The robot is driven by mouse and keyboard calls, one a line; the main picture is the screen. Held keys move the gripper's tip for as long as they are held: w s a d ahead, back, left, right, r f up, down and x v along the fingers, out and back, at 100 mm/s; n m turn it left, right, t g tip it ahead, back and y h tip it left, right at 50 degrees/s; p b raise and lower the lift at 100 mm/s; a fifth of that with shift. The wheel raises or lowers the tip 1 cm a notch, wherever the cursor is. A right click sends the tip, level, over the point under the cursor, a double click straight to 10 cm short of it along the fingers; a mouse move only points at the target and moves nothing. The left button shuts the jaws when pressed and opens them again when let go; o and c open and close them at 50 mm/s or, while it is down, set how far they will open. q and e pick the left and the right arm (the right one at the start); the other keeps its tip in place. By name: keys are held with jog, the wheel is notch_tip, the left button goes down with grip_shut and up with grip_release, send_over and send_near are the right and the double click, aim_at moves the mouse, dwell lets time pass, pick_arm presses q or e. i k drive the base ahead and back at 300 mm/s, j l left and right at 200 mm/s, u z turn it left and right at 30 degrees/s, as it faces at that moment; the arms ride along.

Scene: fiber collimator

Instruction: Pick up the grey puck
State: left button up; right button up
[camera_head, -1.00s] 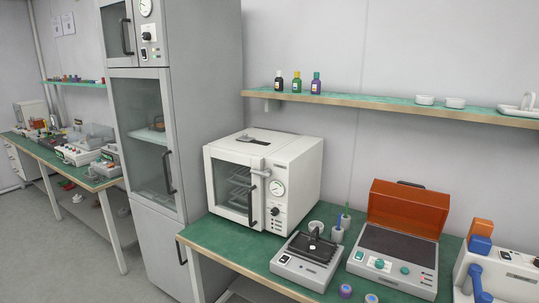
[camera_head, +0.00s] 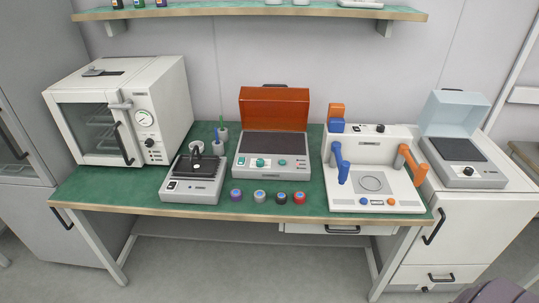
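The grey puck (camera_head: 259,197) stands near the front edge of the green-topped bench (camera_head: 130,188). It is small and round with a light-coloured top. A purple puck (camera_head: 236,195) with a blue top is just left of it. A dark puck (camera_head: 281,198) and a red puck (camera_head: 299,197) are to its right. The pucks stand in a row with small gaps between them. Neither of my grippers is in view.
A white oven (camera_head: 170,105) is at the left. A wall shelf (camera_head: 250,13) hangs above.

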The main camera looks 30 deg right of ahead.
aim_at(259, 197)
jog(key=i+z, duration=0.15)
jog(key=z, duration=0.25)
jog(key=i+j+z, duration=0.1)
jog(key=z, duration=0.25)
jog(key=i+j+z, duration=0.1)
jog(key=z, duration=0.3)
jog(key=i+j+z, duration=0.1)
jog(key=j+z, duration=0.25)
